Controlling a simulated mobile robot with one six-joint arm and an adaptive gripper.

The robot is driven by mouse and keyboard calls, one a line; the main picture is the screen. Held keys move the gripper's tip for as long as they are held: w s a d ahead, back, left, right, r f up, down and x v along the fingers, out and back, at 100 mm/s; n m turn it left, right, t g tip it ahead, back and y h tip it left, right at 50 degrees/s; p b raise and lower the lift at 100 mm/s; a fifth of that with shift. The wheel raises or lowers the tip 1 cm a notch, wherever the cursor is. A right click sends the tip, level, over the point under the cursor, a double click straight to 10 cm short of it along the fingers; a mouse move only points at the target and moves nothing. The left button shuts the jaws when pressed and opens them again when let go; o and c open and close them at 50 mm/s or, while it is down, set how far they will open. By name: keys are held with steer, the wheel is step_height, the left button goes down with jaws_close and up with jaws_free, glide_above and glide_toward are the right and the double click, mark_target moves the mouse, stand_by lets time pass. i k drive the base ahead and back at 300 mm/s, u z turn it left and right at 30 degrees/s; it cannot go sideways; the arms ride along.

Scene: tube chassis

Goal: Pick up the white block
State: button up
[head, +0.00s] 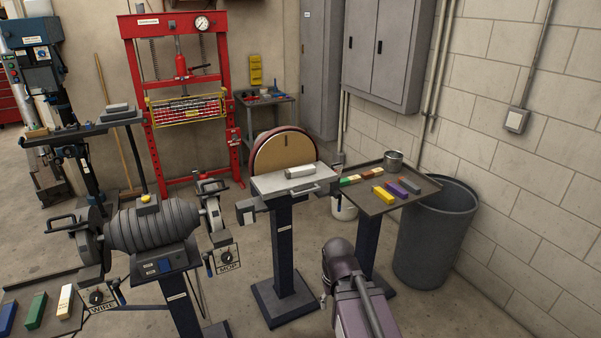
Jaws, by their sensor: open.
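A white, slightly cream block (66,301) stands at the lower left, on a dark tray (62,332) beside a green block (36,310) and a blue block (6,317). A second pale, grey-white block (301,172) lies on the grey table of the disc sander in the middle. I cannot tell which of the two is meant. Part of my arm shows at the bottom centre, right of the sander's stand. My gripper is not in view, so its place relative to the blocks is hidden.
A bench grinder (155,232) stands just right of the lower-left tray. A red press (181,90) is behind. Some floor is clear between the stands.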

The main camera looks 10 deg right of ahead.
mark_target(300, 171)
steer(key=z, duration=0.05)
steer(key=i, duration=1)
steer(key=u, duration=0.05)
